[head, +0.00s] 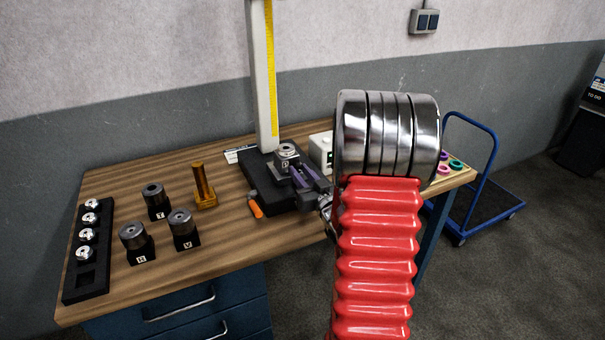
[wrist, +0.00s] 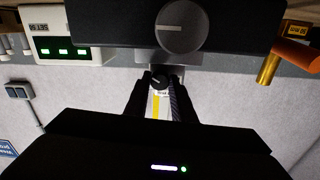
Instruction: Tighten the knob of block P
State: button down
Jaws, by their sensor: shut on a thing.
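My gripper (head: 298,174) reaches in from the right to the black stand (head: 262,178) with the tall post. In the wrist view, which is upside down, its fingers (wrist: 160,84) are shut on a small dark knob (wrist: 158,79) with a light mark. The knob sits in front of a small grey block (wrist: 177,72) at the stand. In the head view a metal round part (head: 287,150) shows on top there. My fingers hide the knob in that view. I cannot read a letter P on the block. A larger grey dial (wrist: 182,26) with a light line is on the stand's front.
Several dark blocks with round tops, one marked V (head: 185,232), stand on the table left of a brass piece (head: 203,190). A black rack (head: 72,285) is at the left edge. An orange-handled tool (head: 256,210) lies by the stand. A display box (head: 321,150) stands right of it.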

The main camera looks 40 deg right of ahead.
jog(key=m, duration=0.4)
jog(key=shift+r, duration=0.1)
jog(key=shift+m, duration=0.3)
jog(key=c, duration=1.8)
grip_release()
jog(key=shift+o, duration=0.2)
